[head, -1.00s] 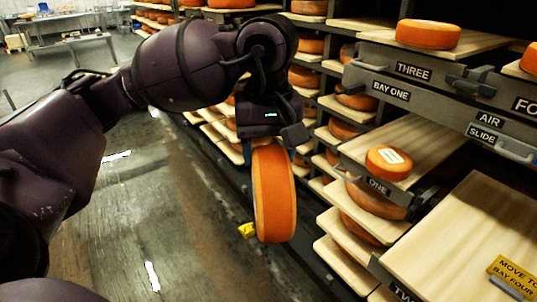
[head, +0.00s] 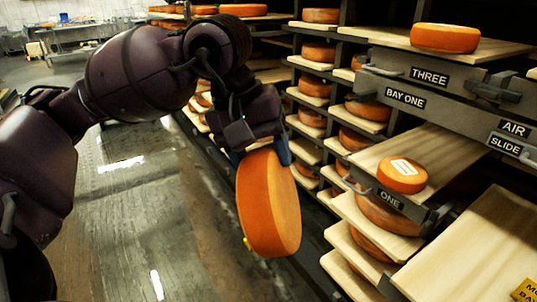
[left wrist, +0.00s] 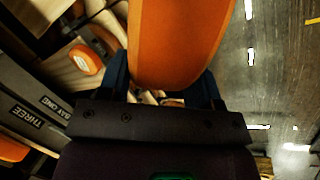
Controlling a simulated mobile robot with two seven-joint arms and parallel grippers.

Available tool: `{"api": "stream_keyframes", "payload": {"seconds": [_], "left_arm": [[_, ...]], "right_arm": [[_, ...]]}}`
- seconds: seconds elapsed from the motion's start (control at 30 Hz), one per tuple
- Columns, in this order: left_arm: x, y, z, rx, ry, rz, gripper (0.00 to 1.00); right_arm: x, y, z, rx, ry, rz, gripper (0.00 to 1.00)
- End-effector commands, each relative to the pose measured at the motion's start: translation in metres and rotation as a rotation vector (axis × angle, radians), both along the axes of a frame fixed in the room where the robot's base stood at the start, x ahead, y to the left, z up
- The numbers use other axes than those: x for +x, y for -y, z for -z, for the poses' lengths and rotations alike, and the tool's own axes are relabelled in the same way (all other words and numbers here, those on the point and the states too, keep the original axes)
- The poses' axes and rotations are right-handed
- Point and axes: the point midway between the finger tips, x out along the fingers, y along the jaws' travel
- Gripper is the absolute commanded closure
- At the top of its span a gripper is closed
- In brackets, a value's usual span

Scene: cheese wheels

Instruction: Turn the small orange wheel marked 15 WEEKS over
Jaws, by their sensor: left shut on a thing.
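My left gripper (head: 260,156) is shut on an orange cheese wheel (head: 268,205). The wheel hangs on edge, tilted, over the aisle in front of the shelves. No label shows on its visible sides. In the left wrist view the held wheel (left wrist: 180,40) sits between the two dark blue fingers. A small orange wheel (head: 402,175) with a white label lies flat on the board marked ONE. The label's writing is too small to read, so I cannot tell if it says 15 WEEKS. That wheel also shows in the left wrist view (left wrist: 85,61). My right gripper is not in view.
Shelf THREE (head: 440,73) carries another orange wheel (head: 445,38). A bare wooden board (head: 475,250) with a yellow sign (head: 526,291) is at lower right. Racks of wheels stand behind the held wheel. The aisle floor (head: 150,220) at left is clear.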

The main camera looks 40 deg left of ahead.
Motion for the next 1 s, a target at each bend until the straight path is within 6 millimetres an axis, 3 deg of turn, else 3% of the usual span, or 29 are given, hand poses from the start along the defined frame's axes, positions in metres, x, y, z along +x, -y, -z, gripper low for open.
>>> {"api": "stream_keyframes", "payload": {"seconds": [1.0], "left_arm": [[-0.009,-0.014,0.007,-0.292,0.179,-0.001,0.98]], "right_arm": [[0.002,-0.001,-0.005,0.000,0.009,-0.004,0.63]]}}
